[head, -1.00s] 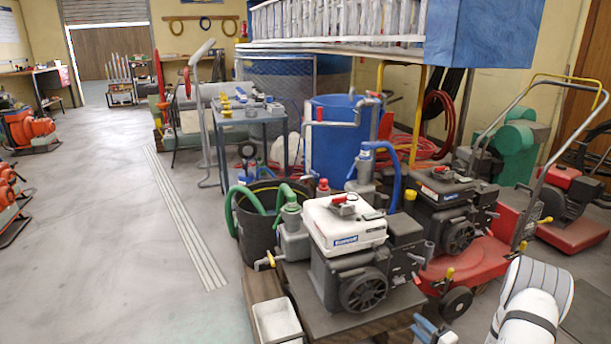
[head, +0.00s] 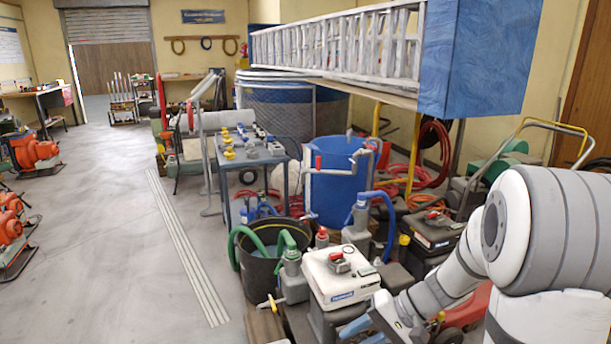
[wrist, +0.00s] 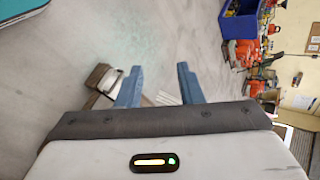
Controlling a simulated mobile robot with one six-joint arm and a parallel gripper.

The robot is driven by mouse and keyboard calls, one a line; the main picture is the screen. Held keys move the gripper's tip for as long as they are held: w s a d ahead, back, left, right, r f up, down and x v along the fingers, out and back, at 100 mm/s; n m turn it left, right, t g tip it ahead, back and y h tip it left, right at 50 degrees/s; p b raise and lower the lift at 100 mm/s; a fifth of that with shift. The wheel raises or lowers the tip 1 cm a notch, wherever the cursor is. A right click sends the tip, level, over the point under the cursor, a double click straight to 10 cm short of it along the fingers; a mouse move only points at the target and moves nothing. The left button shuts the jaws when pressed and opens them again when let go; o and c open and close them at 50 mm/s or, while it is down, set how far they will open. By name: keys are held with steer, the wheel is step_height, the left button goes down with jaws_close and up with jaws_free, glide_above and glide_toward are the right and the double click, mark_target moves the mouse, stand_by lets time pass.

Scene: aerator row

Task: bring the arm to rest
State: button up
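My arm reaches in from the right of the head view, with its white and grey links bent down toward the lower middle. My gripper shows in part at the bottom edge of the head view, beside the white-topped engine unit (head: 341,278). In the wrist view my gripper (wrist: 158,72) has its two blue fingers well apart. Nothing is between them but the floor behind.
A black bucket with a green hose (head: 262,262) and a blue barrel (head: 338,180) stand left of my arm. A blue-ended ladder rack (head: 478,55) hangs above it. The floor (head: 100,230) at left is open. A small white tray (wrist: 107,79) shows in the wrist view.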

steer(key=s+d+r+n+t+h+p, duration=0.1)
steer(key=s+r+h+p, duration=0.4)
steer(key=r, duration=0.6)
steer(key=s+d+r+n+t+h+p, duration=0.1)
steer(key=s+d+r+h+p, duration=0.2)
steer(key=r, duration=0.9)
steer(key=s+h+p, duration=0.2)
steer(key=s+p, duration=0.2)
steer(key=p, duration=0.1)
steer(key=shift+s+n+t+p, duration=0.3)
steer(key=shift+s, duration=0.1)
steer(key=shift+d, duration=0.1)
